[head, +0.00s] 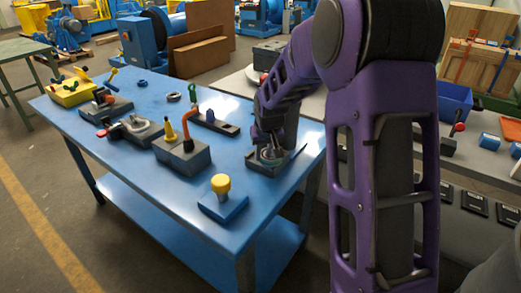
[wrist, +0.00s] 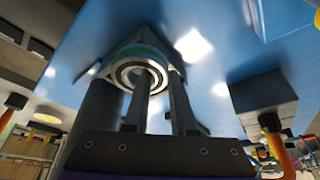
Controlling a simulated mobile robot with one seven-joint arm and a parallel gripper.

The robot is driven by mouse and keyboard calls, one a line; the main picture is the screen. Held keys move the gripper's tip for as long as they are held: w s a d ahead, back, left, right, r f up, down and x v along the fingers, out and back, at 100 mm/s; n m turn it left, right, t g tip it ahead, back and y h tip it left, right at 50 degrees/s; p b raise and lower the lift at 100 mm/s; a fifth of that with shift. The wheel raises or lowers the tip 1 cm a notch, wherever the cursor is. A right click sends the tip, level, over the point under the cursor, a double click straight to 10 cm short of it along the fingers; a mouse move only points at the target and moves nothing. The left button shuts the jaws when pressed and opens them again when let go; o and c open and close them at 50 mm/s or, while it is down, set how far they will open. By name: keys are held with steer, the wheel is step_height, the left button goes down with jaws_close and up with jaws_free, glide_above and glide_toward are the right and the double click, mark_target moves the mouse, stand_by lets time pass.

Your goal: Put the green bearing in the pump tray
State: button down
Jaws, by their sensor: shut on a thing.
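The green bearing (wrist: 137,62) is a metal ring with a green outer band, seen in the wrist view between and around the fingertips. My gripper (wrist: 160,75) is shut on its ring wall, with one finger through the hole and the other outside at the right. In the head view my gripper (head: 264,140) points down over a dark grey tray (head: 290,163) at the right end of the blue table. The bearing is close over or on that tray; I cannot tell whether they touch. Which tray is the pump tray is not clear from the pictures.
The blue table (head: 150,185) also holds a grey block (head: 182,157) with an orange-handled tool, a blue block with a yellow knob (head: 221,187), a grey fixture (head: 135,130) and a yellow tray (head: 70,92). The front of the tabletop has free room.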

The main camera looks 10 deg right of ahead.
steer(key=shift+w+r, duration=0.1)
steer(key=shift+w, duration=0.25)
steer(key=w, duration=0.1)
steer(key=w+f, duration=0.1)
steer(key=w, duration=0.1)
steer(key=shift+w+f, duration=0.1)
steer(key=shift+f, duration=0.2)
steer(key=shift+f, duration=0.2)
steer(key=c, duration=1)
jaws_free()
steer(key=shift+r, duration=0.1)
